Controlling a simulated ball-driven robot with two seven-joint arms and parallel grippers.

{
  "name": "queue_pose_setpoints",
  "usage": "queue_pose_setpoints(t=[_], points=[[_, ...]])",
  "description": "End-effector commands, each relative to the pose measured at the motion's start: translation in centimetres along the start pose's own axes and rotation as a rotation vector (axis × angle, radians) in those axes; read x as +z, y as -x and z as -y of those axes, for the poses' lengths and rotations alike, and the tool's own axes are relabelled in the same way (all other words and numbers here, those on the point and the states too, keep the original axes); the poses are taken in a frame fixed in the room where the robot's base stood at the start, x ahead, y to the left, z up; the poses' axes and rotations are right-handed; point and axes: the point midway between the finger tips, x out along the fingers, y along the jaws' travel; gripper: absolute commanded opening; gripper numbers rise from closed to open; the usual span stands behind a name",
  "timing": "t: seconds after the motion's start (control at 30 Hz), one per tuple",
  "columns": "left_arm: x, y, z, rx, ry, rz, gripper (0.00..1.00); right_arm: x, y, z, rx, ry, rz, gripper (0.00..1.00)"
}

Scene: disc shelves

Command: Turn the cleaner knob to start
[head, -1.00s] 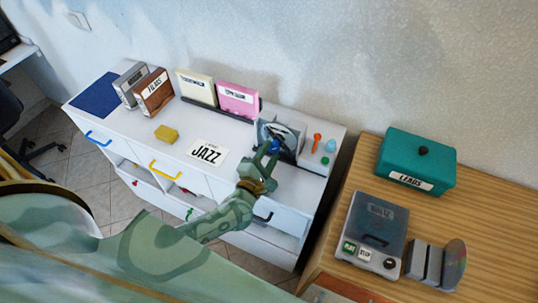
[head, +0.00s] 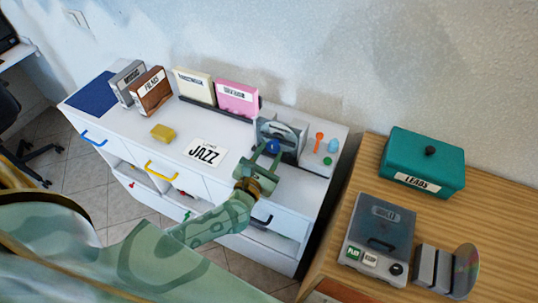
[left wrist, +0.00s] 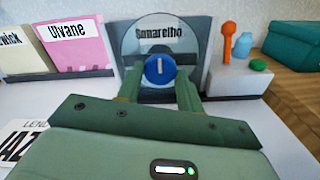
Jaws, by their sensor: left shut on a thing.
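The disc cleaner (head: 294,135) is a grey unit at the right end of the white cabinet, with a clear disc (left wrist: 190,42) upright in it. Its label reads "Sonarelho" in the left wrist view. The blue knob (left wrist: 160,71) sits on its front, its white mark roughly upright; it also shows in the head view (head: 272,146). My left gripper (head: 265,157) is at the knob, its two green fingers (left wrist: 160,92) on either side of it and shut on it. The exact contact is hidden. My right gripper is not in view.
An orange tool (head: 319,141), a light blue bottle (head: 332,146) and a green button-like piece (head: 326,161) stand right of the cleaner. Cream (head: 193,87) and pink (head: 237,97) sleeves stand left. A teal box (head: 422,160) is on the wooden table.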

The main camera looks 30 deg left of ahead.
Motion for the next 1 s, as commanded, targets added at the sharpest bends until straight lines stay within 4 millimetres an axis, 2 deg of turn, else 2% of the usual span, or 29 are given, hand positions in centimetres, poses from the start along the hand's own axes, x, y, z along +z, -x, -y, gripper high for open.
queue_pose_setpoints(t=[0.6,0.63,0.7,1.0], points=[[-0.22,0.13,0.1,-0.002,0.041,-0.005,0.14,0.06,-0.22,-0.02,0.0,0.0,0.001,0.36],[-0.22,0.13,0.1,-0.002,0.041,-0.005,0.45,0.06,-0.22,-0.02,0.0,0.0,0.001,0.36],[-0.19,0.12,0.1,-0.002,0.041,-0.005,0.59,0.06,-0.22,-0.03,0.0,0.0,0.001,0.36],[-0.1,0.27,0.06,-0.001,0.039,-0.003,0.59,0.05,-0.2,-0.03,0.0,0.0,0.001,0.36]])
